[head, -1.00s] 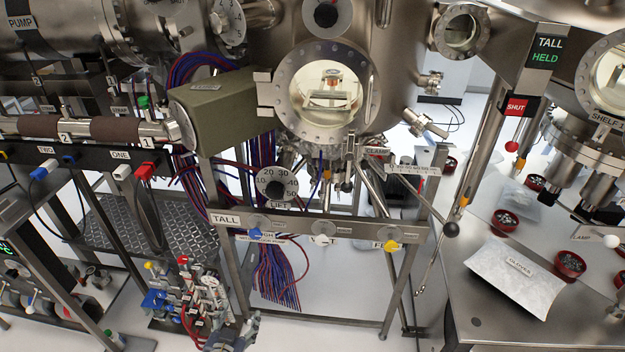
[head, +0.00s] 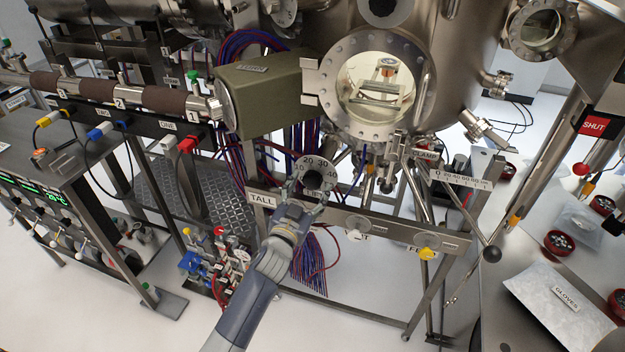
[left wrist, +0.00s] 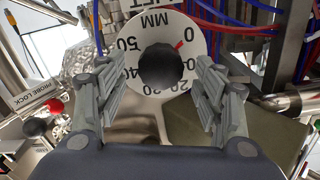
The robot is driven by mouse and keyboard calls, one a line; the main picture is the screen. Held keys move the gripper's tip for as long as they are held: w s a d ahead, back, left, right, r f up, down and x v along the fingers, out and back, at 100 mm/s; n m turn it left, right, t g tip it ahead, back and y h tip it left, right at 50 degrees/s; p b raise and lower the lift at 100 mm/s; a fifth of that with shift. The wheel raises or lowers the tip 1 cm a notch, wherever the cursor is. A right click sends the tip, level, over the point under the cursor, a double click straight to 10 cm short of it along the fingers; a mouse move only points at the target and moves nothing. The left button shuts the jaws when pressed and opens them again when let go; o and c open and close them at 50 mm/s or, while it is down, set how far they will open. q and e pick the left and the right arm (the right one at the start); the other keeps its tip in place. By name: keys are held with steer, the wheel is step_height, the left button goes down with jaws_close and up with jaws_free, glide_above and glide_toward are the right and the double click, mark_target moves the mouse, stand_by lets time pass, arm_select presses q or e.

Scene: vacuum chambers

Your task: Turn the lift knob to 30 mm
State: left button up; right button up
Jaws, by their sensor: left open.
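The lift knob (head: 306,170) is a dark round knob on a white dial with numbers, mounted on the frame left of centre in the head view. In the left wrist view the black knob (left wrist: 162,66) sits in the dial (left wrist: 140,24), marked MM and shown upside down. A small red mark at the knob's edge points towards the 0. My left gripper (head: 306,195) reaches up to the dial. In the left wrist view its two fingers (left wrist: 160,88) stand apart on either side of the knob, with visible gaps. My right gripper is not in view.
The TALL plate (head: 262,199) is on the rail just left of the gripper. A white knob (head: 356,234) and a yellow knob (head: 428,254) sit further right along it. Red and blue cables (head: 312,262) hang behind. A round chamber window (head: 383,90) is above right.

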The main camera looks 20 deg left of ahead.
mark_target(311, 182)
arm_select(q)
steer(key=shift+w, duration=1.6)
steer(key=shift+c, duration=0.2)
steer(key=c, duration=1)
